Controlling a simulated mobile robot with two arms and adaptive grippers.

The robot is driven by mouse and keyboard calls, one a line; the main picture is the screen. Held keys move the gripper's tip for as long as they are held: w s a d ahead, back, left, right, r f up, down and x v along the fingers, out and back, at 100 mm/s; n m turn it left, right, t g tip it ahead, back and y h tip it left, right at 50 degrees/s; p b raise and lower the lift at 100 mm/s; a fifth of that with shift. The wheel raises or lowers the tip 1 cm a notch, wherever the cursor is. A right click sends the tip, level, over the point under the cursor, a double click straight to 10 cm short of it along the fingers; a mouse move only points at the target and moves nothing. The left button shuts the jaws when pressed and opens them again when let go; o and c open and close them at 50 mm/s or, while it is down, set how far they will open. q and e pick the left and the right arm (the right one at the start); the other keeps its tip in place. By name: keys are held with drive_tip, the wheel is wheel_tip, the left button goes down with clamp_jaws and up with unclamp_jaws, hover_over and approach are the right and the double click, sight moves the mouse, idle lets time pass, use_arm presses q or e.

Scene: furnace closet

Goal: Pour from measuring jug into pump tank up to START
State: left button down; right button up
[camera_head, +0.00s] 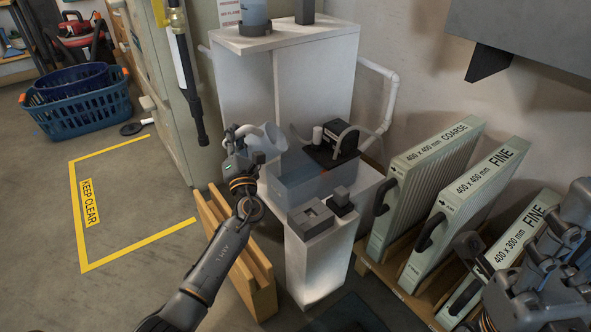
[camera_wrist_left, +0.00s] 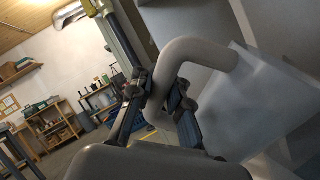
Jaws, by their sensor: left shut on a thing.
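The measuring jug (camera_head: 270,142) is a pale translucent vessel, tilted over the left part of the pump tank. My left gripper (camera_head: 240,143) is shut on its handle, on the jug's left side. In the left wrist view the curved grey handle (camera_wrist_left: 192,52) passes between the fingers (camera_wrist_left: 160,110), and the jug body (camera_wrist_left: 255,100) is at the right. The pump tank (camera_head: 300,182) is a bluish see-through box with a black pump (camera_head: 335,150) on its top. No stream, liquid level or START mark can be made out. My right gripper (camera_head: 535,290) is at the lower right, away from the jug.
Filter panels (camera_head: 425,185) stand in a wooden rack right of the tank. A grey block (camera_head: 310,218) sits on the ledge in front. A white cabinet (camera_head: 310,80) rises behind, and a wooden rail (camera_head: 240,260) stands at left. The yellow-marked floor (camera_head: 130,200) is clear.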

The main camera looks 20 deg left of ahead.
sight(251, 130)
use_arm(q)
drive_tip(key=shift+w+d+r+m+t+h+b, duration=0.15)
drive_tip(key=shift+d+m+t+h+b, duration=0.2)
drive_tip(key=shift+m, duration=0.5)
drive_tip(key=shift+w+d+r+m+t+h+b, duration=0.15)
drive_tip(key=shift+d+m+t, duration=0.3)
drive_tip(key=shift+m, duration=0.4)
idle(1.7)
drive_tip(key=shift+d+m+t+h+b, duration=0.35)
drive_tip(key=shift+d+m+t+h, duration=0.35)
drive_tip(key=shift+m, duration=0.7)
idle(1.0)
drive_tip(key=shift+w+d+r, duration=0.1)
drive_tip(key=shift+d+r, duration=0.1)
drive_tip(key=shift+d, duration=0.05)
drive_tip(key=shift+w+d+r+m+h+p, duration=0.15)
drive_tip(key=shift+d+m+h+p, duration=0.2)
drive_tip(key=shift+m, duration=0.25)
idle(0.5)
